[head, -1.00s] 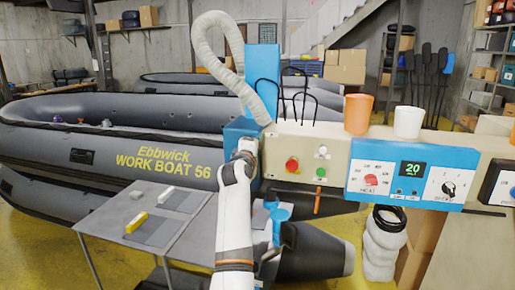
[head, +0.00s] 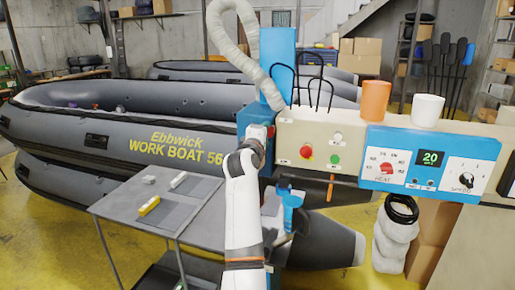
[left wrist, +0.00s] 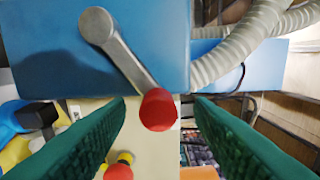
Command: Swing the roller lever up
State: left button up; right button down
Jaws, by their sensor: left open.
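The roller lever is a grey metal arm (left wrist: 125,55) with a red knob (left wrist: 158,110). In the left wrist view its pivot is on a blue housing (left wrist: 45,60) and the knob hangs toward the lower right. My left gripper (left wrist: 159,101) is open, with a green finger on each side of the knob. I cannot tell whether either finger touches it. In the head view my left gripper (head: 262,136) is at the blue housing (head: 250,118), left of the beige panel, and largely hides the lever. My right gripper is not in view.
The beige control panel (head: 308,121) carries a red button (head: 306,152) and a green one (head: 334,159). Orange (head: 374,100) and white (head: 427,110) cups stand on top. A pale hose (head: 240,40) rises above the housing. A grey table (head: 120,205) stands lower left, before a grey boat (head: 60,125).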

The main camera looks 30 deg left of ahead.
pick_arm(q)
jog(key=b+v, duration=0.2)
jog(key=v, duration=0.6)
jog(key=shift+s, duration=0.35)
